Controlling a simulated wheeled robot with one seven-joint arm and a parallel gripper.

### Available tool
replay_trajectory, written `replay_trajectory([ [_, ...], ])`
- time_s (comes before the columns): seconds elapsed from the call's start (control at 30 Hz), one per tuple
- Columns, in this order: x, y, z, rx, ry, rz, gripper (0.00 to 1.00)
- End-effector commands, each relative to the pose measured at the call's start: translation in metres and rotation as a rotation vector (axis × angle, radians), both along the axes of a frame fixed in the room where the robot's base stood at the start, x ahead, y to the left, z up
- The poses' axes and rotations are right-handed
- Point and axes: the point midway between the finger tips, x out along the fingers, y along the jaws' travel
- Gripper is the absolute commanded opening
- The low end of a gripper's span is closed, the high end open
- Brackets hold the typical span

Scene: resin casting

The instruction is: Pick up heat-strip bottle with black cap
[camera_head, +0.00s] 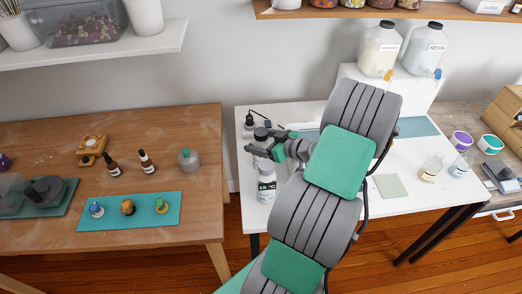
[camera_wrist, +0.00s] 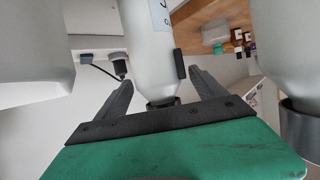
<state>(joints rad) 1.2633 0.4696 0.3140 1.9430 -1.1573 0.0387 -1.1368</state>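The heat-strip bottle (camera_head: 266,188) is pale, with a dark strip reading 15 °C, and stands upright near the left front of the white table.
Other pale bottles stand close on both sides in the wrist view, one at left (camera_wrist: 30,50) and one with a dark cap at right (camera_wrist: 285,60). A black plug-like device with a cord (camera_head: 249,121) sits behind. Two large jugs (camera_head: 379,50) stand on a white riser.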

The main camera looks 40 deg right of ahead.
Motion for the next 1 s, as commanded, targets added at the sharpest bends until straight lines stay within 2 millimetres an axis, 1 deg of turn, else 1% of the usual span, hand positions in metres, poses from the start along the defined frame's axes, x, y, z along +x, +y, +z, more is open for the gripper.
replay_trajectory([
  [0.03,0.0000,0.0000,-0.0001,0.000,0.000,0.000,0.76],
  [0.07,-0.0001,0.0000,-0.0001,0.000,0.000,0.000,0.74],
  [0.9,-0.0003,0.0001,0.0002,0.000,0.000,0.000,0.05],
  [0.97,-0.0003,0.0001,0.0002,0.000,0.000,0.001,0.00],
  [1.0,-0.0003,0.0001,0.0002,0.000,0.000,0.001,0.00],
])
